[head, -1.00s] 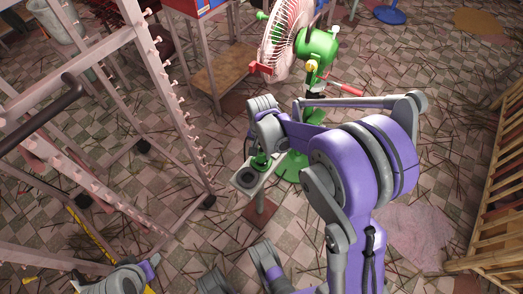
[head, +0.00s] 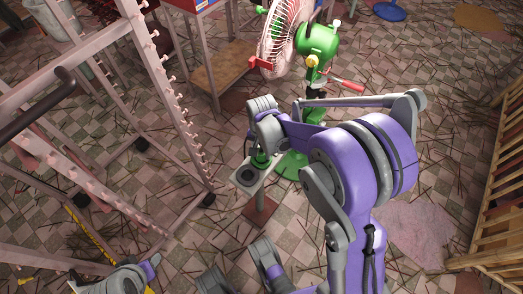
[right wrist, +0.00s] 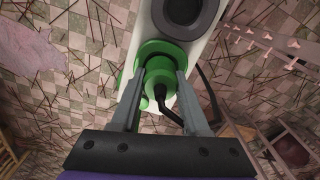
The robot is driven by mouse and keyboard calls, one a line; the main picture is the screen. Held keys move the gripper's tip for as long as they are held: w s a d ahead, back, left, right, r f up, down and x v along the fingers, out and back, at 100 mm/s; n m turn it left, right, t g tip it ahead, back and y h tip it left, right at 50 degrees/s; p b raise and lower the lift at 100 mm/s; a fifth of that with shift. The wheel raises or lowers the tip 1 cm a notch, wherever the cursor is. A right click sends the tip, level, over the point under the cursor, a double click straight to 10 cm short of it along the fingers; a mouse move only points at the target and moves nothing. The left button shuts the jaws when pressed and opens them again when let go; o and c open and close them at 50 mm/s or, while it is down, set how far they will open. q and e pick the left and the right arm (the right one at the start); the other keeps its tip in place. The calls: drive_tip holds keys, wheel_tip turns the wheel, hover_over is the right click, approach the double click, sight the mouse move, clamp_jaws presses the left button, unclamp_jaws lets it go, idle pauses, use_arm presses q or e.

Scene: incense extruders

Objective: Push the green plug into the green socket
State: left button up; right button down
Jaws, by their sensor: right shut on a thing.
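The green plug (right wrist: 162,82) is between the fingers of my right gripper (right wrist: 158,92), which is shut on it, in the right wrist view. A dark cable leaves its near end. The wider green socket (right wrist: 160,50) shows as a ring just beyond the plug, on a pale plate. The plug overlaps the socket in this view; how deep it sits is hidden. In the head view, my right gripper (head: 262,140) is above the green parts at the plate, partly hidden by its own arm. Part of my left arm shows at the lower left; its fingers are unclear.
A dark round socket (right wrist: 186,10) sits beside the green one on the pale plate (head: 240,188) of a small stand. A green fan (head: 318,40) stands behind. A pale peg rack (head: 160,80) stands left, a wooden slatted frame (head: 500,190) right. Thin sticks litter the floor.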

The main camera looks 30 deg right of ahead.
drive_tip(key=shift+c, duration=1.6)
unclamp_jaws()
wheel_tip(320, 180, up, 11)
drive_tip(key=p, duration=0.3)
drive_tip(key=shift+f, duration=0.15)
